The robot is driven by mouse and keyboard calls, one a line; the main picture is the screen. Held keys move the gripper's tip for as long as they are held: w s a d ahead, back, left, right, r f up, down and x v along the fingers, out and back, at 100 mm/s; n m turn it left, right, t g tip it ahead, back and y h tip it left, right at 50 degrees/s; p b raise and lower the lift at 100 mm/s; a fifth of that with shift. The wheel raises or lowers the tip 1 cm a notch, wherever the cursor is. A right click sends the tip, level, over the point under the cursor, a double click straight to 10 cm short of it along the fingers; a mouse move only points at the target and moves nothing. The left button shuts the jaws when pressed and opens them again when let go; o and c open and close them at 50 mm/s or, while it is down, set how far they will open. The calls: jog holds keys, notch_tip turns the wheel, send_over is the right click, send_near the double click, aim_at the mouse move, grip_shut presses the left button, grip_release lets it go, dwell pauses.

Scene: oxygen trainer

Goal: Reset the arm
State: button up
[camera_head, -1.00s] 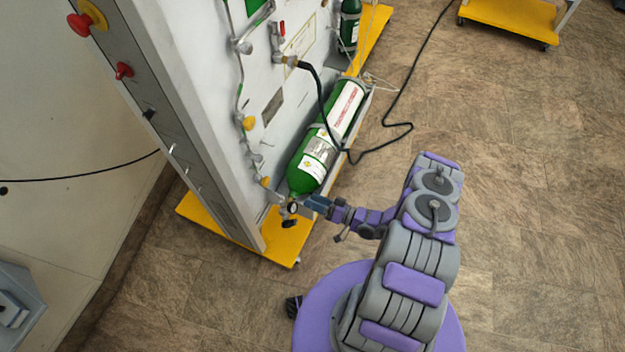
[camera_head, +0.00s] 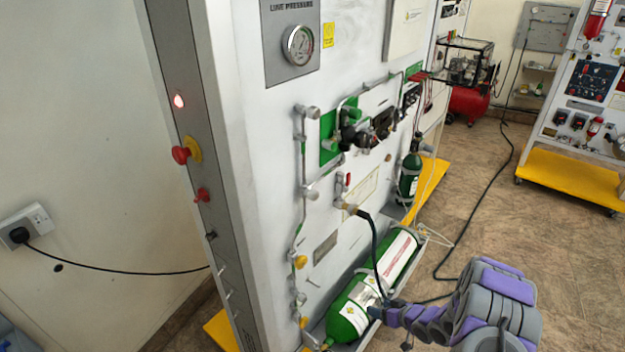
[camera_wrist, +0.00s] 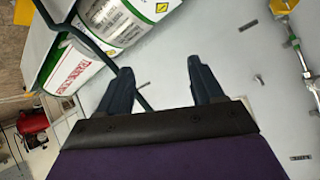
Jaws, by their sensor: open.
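My gripper (camera_wrist: 160,88) shows in the wrist view with its two dark fingers spread apart and nothing between them. In the head view my purple and grey arm (camera_head: 495,300) reaches left toward the green oxygen cylinder (camera_head: 347,318), and the gripper end (camera_head: 376,312) overlaps the cylinder's middle in the picture. I cannot tell whether it touches. The cylinder lies tilted in a tray at the foot of the white trainer panel (camera_head: 270,150). In the wrist view the cylinder (camera_wrist: 110,25) is at the upper left, beyond the left finger.
A smaller green cylinder (camera_head: 409,178) stands farther back. Red knobs (camera_head: 181,155) stick out of the panel's side. A second panel on a yellow base (camera_head: 570,180) stands at right. Open floor lies between.

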jog(key=w+d+r+h, duration=0.2)
jog(key=d+r+h, duration=0.15)
jog(key=r, duration=0.35)
jog(key=s+d+r+m+g+h, duration=0.1)
jog(key=s+r+h, duration=0.15)
jog(key=r, duration=0.45)
jog(key=s+r+m+g+h, duration=0.1)
jog(key=s+r+g, duration=0.1)
jog(key=s+r, duration=0.35)
jog(key=s+d+r+g+h, duration=0.1)
jog(key=s+r+h, duration=0.1)
jog(key=r, duration=0.6)
jog(key=s+a+r+g+y, duration=0.1)
jog(key=s+a+r, duration=0.3)
jog(key=s, duration=0.7)
jog(key=s+a+r+m+g, duration=0.1)
jog(key=s+a+r+g, duration=0.2)
jog(key=s, duration=0.8)
jog(key=s+a+r+g+y, duration=0.1)
jog(key=s+a+r, duration=0.4)
jog(key=s, duration=0.7)
jog(key=shift+a+r+m+g+y, duration=0.35)
jog(key=shift+a+g, duration=0.25)
jog(key=shift+a, duration=0.65)
jog(key=shift+w+f, duration=0.1)
jog(key=shift+w, duration=0.05)
